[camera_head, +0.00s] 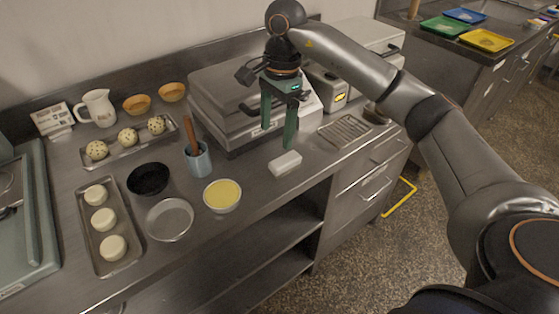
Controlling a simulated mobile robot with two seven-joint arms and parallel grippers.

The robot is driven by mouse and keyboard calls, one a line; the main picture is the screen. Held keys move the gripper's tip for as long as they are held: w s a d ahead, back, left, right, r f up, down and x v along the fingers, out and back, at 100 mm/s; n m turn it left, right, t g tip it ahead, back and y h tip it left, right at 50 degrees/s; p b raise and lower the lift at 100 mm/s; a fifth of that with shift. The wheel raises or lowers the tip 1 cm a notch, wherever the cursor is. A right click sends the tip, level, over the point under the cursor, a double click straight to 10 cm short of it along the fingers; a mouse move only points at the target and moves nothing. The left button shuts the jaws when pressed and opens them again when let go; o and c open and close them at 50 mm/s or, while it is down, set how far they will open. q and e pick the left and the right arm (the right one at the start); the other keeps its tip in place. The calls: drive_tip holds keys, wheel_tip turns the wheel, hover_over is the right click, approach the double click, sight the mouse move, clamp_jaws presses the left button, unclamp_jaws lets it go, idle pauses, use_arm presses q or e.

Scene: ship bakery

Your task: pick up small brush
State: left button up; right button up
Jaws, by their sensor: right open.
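A brown handle (189,131), which looks like that of the small brush, sticks up out of a blue-grey cup (199,162) on the steel counter. It leans slightly, and its lower end is hidden inside the cup. My right gripper (278,138) is open and empty, pointing down with green fingers. It is to the right of the cup, in front of the grey press-like machine and above a small white block (286,164). I cannot tell how far the fingertips are above the block. My left gripper is not in view.
A bowl of yellow liquid (222,195), a black bowl (148,178) and an empty metal dish (169,219) stand near the cup. Trays of dough pieces lie to the left. The grey machine (225,85) stands behind; a wire rack (345,131) lies right.

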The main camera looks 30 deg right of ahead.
drive_tip(key=d+r, duration=0.1)
drive_tip(key=d, duration=0.1)
drive_tip(key=h, duration=0.1)
hover_over(285, 159)
wheel_tip(285, 159, down, 6)
drive_tip(key=shift+d+r, duration=0.15)
drive_tip(key=shift+r, duration=0.1)
drive_tip(key=shift+f, duration=3.25)
clamp_jaws()
